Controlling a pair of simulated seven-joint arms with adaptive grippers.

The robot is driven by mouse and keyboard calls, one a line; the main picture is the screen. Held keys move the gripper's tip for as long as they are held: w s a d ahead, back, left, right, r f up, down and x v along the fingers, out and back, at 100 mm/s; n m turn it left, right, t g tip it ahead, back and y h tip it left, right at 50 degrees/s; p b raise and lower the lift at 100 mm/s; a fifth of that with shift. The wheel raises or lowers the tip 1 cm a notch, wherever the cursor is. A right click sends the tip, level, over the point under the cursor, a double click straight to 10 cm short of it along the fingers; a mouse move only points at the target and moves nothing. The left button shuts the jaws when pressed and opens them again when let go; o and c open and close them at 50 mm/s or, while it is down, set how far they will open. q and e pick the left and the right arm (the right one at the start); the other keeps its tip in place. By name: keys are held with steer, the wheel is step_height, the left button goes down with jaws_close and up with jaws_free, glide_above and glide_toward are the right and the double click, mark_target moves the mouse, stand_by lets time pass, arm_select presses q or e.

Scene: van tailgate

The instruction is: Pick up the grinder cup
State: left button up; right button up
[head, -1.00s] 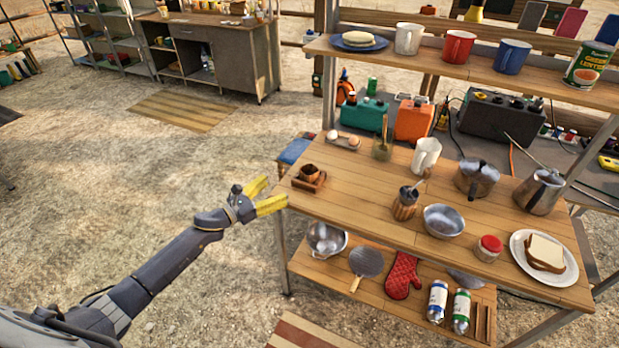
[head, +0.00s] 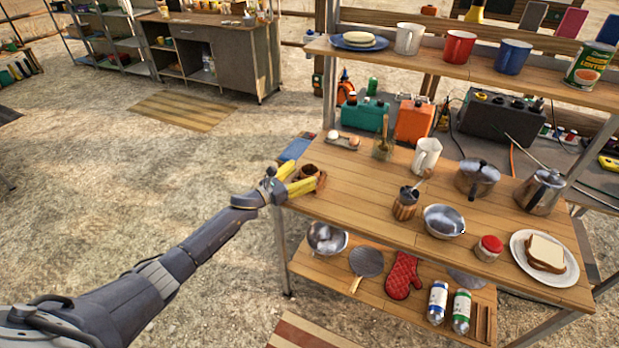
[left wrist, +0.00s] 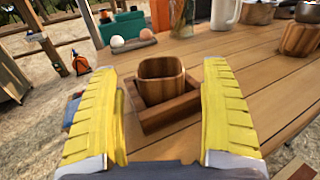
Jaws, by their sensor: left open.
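The grinder cup, a small brown wooden cup (head: 308,169), sits in a square wooden tray (head: 322,182) at the left end of the table. In the left wrist view the cup (left wrist: 162,82) stands upright in the tray (left wrist: 160,121), between my yellow fingers and a little beyond them. My left gripper (head: 304,176) is open, with its fingers partly hiding cup and tray in the head view. In the left wrist view the gripper (left wrist: 160,72) holds nothing, and gaps show between cup and fingers. My right gripper is not in view.
An egg holder (head: 343,141) and a jar with a utensil (head: 382,148) stand behind the tray. A ribbed wooden pot (head: 404,206), a metal bowl (head: 444,221) and a white mug (head: 427,154) stand further right. The wooden table (head: 350,193) is clear just right of the tray.

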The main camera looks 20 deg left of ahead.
mark_target(309, 170)
arm_select(q)
steer(key=shift+x, duration=1.8)
steer(key=shift+c, duration=0.3)
steer(key=c, duration=1.2)
steer(key=shift+c, duration=0.3)
